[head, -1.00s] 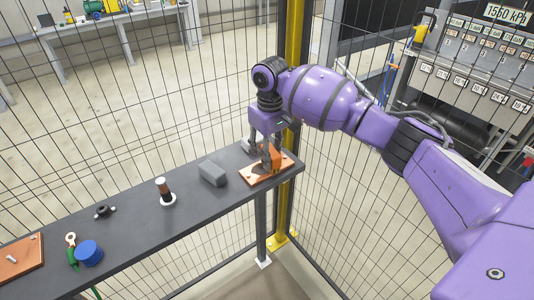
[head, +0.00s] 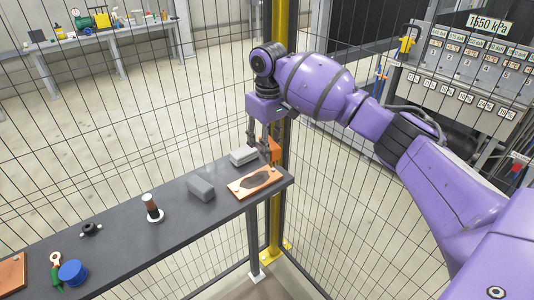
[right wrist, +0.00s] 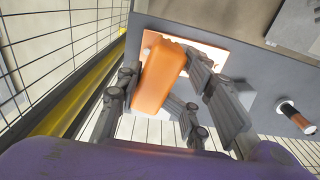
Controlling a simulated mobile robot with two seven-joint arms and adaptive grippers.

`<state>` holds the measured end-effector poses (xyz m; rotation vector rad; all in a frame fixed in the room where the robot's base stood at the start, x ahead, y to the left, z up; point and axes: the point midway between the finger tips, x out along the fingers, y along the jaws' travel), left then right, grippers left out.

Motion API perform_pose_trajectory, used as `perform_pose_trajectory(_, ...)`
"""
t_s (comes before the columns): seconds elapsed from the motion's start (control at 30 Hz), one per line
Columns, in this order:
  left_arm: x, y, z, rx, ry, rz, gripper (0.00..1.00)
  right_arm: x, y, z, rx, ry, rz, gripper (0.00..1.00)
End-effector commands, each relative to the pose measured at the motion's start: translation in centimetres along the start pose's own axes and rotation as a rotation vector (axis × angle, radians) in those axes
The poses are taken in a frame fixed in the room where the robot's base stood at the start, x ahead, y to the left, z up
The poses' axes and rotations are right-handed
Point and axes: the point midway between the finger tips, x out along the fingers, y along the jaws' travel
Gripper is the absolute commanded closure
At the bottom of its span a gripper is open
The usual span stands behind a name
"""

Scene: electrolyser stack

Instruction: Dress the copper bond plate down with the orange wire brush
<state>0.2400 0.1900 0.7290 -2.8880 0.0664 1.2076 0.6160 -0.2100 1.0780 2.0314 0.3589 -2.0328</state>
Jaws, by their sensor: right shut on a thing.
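My right gripper (head: 262,146) is shut on the orange wire brush (head: 271,152) at the far edge of the dark shelf. The brush's orange body also shows between the fingers in the right wrist view (right wrist: 161,80). The copper bond plate (head: 237,189) lies flat at the right end of the shelf, with a dark patch over its middle. The brush is at the plate's far side, and I cannot tell whether it touches the plate. In the right wrist view the plate (right wrist: 208,53) is partly hidden behind the brush. The bristles are hidden. My left gripper is out of view.
A grey block (head: 201,189) and a lighter block (head: 243,156) sit beside the plate. Further left are a brown cylinder on a white disc (head: 152,206), a black fitting (head: 91,229) and a blue cylinder (head: 72,272). Mesh fence and a yellow post (head: 281,210) stand close by.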

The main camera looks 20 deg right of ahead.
Motion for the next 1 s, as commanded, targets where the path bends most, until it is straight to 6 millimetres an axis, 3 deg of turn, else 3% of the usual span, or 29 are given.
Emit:
perform_pose_trajectory(0.23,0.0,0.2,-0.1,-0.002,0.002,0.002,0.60,-2.0,0.5,-0.2,0.001,0.002,0.000,1.00)
perform_pose_trajectory(0.87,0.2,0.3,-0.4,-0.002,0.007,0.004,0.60,-2.1,0.8,-0.1,0.006,0.001,0.002,1.00)
perform_pose_trajectory(1.0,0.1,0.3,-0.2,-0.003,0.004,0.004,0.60,-3.1,1.2,0.4,-0.013,0.003,0.005,1.00)
